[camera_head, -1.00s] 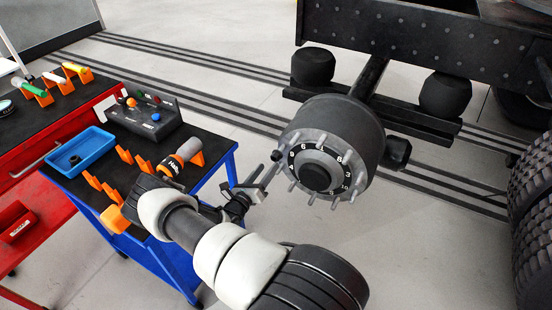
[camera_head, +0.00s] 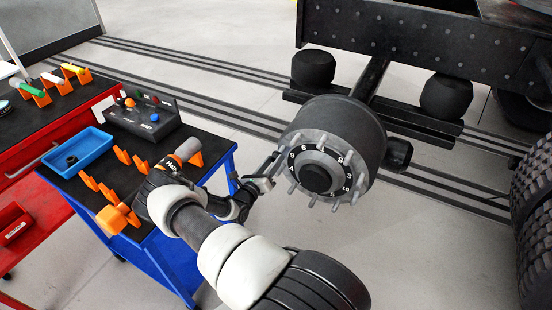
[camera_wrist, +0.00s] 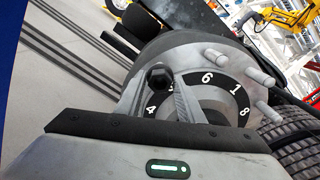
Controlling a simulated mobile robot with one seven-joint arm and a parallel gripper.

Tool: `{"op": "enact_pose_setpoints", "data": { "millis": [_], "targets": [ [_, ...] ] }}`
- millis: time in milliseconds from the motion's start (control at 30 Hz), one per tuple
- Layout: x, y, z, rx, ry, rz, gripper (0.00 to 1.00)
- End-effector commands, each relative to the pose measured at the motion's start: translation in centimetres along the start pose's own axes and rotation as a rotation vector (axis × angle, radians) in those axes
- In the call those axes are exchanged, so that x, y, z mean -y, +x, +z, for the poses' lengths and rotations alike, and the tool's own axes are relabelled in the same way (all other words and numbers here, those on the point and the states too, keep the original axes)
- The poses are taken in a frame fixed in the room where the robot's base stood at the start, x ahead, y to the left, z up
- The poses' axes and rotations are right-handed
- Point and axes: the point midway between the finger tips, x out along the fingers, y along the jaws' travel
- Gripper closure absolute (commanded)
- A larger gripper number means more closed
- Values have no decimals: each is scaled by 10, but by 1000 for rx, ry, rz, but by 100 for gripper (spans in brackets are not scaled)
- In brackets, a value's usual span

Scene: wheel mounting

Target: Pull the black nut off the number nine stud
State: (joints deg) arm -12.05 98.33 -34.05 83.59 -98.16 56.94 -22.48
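The wheel hub (camera_head: 330,130) carries a ring of bare metal studs around a black number plate. The black hexagonal nut (camera_wrist: 160,76) sits on the stud by the partly covered nine, at the hub's left side. In the head view this spot is small, and my gripper (camera_head: 274,163) partly covers it. In the wrist view my gripper (camera_wrist: 161,85) reaches toward the hub with a grey finger close to the nut's right side. The gripper looks open around the nut, with little clearance.
A blue cart (camera_head: 222,172) at left holds a blue tray (camera_head: 98,136) with a dark ring-shaped part, orange holders, a tool (camera_head: 180,157) and a control box (camera_head: 140,114). A red cart (camera_head: 50,205) stands beside it. Truck tyres (camera_head: 532,190) stand at far right.

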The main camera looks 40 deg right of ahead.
Motion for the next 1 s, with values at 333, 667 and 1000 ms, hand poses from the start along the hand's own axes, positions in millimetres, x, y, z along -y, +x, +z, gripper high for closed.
{"op": "enact_pose_setpoints", "data": {
  "millis": [333, 667, 1000],
  "targets": [
    [0, 0, 0, 1, 0, 0, 92],
    [0, -8, 1, 1, -1, 1, 92],
    [0, -16, 0, 1, 0, 0, 92]
  ]
}}
